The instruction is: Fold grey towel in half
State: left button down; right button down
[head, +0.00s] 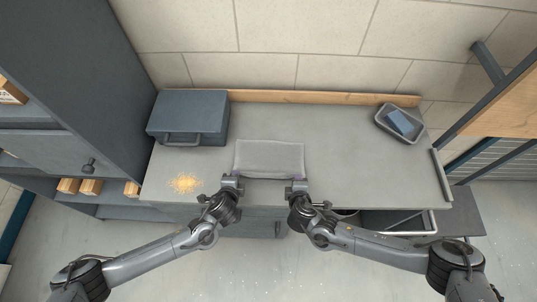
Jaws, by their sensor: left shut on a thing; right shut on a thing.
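The grey towel (270,157) lies on the grey worktop, near the middle of its front part. It looks like a flat, wide rectangle with slightly uneven edges. My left gripper (232,181) is at the towel's front left corner and is shut on it. My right gripper (298,180) is at the front right corner and is shut on it. The front edge runs between the two grippers close to the worktop's front edge. The gripped corners are mostly hidden by the fingers.
The worktop (345,150) is clear right of the towel. A blue-grey toolbox (188,115) stands at the back left, with a patch of yellowish crumbs (185,183) in front. A grey tray (381,125) holding a blue object (401,122) is at the back right. A cabinet (75,80) borders the left.

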pick_arm(q)
jog(key=shift+s+f, duration=0.15)
pick_arm(e)
jog(key=shift+s, duration=0.1)
pick_arm(q)
jog(key=c, duration=1)
grip_release()
pick_arm(e)
jog(key=c, duration=1)
grip_release()
pick_arm(q)
jog(key=shift+s+r, duration=0.2)
jog(key=shift+r, duration=0.4)
pick_arm(e)
jog(key=shift+s+r, duration=0.2)
jog(key=shift+r, duration=0.3)
pick_arm(q)
jog(key=s+r, duration=0.5)
jog(key=r, duration=0.3)
jog(key=shift+s, duration=0.3)
pick_arm(e)
jog(key=s+r, duration=0.5)
jog(key=r, duration=0.3)
jog(key=shift+s, duration=0.3)
